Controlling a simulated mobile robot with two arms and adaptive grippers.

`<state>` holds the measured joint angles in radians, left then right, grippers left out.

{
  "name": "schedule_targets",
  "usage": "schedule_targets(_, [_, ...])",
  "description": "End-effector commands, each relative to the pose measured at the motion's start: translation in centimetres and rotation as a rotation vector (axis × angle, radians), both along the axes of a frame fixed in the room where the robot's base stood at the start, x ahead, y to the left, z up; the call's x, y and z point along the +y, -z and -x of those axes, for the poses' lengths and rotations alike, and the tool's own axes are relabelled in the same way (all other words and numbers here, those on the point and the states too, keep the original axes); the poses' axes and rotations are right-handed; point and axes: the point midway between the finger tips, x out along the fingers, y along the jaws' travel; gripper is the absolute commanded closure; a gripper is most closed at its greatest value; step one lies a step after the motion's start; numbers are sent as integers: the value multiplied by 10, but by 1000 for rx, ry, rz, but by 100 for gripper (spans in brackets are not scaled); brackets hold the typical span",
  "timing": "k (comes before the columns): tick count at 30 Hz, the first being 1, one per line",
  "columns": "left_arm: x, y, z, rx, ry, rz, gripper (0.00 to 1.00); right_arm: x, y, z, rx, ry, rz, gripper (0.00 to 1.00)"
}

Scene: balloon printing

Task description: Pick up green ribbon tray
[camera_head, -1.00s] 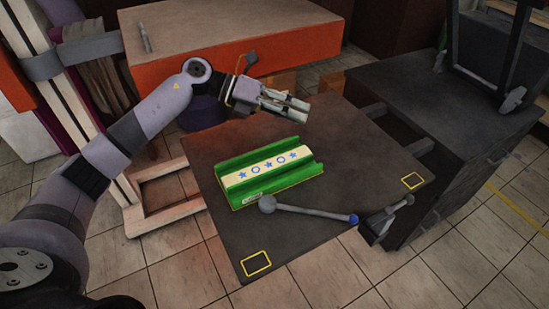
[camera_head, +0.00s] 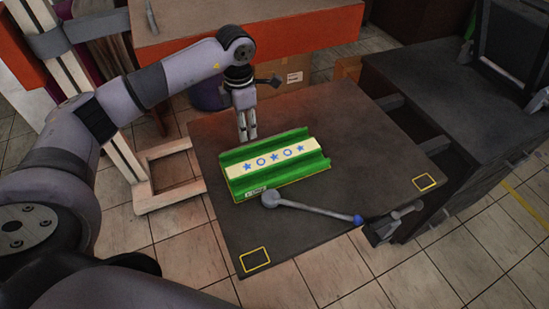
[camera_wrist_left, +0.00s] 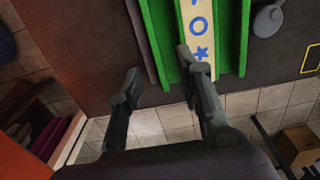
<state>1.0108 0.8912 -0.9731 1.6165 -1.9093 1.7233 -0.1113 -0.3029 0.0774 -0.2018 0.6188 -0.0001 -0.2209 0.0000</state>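The green ribbon tray (camera_head: 296,178) lies on the dark table. It is a grooved green tray with a cream ribbon (camera_head: 273,159) bearing blue stars and rings along its middle. My left gripper (camera_head: 247,138) points down just behind the tray's far left edge. In the left wrist view the gripper (camera_wrist_left: 158,74) is open and empty, with its fingers spread. The tray (camera_wrist_left: 163,38) is beyond the fingertips there, and the right finger overlaps it in the picture. I cannot tell whether they touch. My right gripper is not in view.
The dark table (camera_head: 340,120) has free room behind and right of the tray. A grey lever with a blue tip (camera_head: 312,208) lies across its front. An orange bench (camera_head: 300,35) stands behind, and a dark cabinet (camera_head: 440,90) stands at right.

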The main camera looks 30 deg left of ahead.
Motion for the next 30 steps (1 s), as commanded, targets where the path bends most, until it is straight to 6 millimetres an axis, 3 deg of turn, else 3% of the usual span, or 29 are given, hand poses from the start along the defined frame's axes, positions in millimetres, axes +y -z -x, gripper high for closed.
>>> schedule_targets(3, [0,19,1,3,-1,1,67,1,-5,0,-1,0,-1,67])
schedule_targets(11, [1,38,0,1,0,2,67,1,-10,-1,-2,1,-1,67])
schedule_targets(21, [9,82,-1,1,0,2,67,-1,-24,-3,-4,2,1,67])
schedule_targets(30, [9,86,-1,-1,1,2,69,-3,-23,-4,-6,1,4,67])
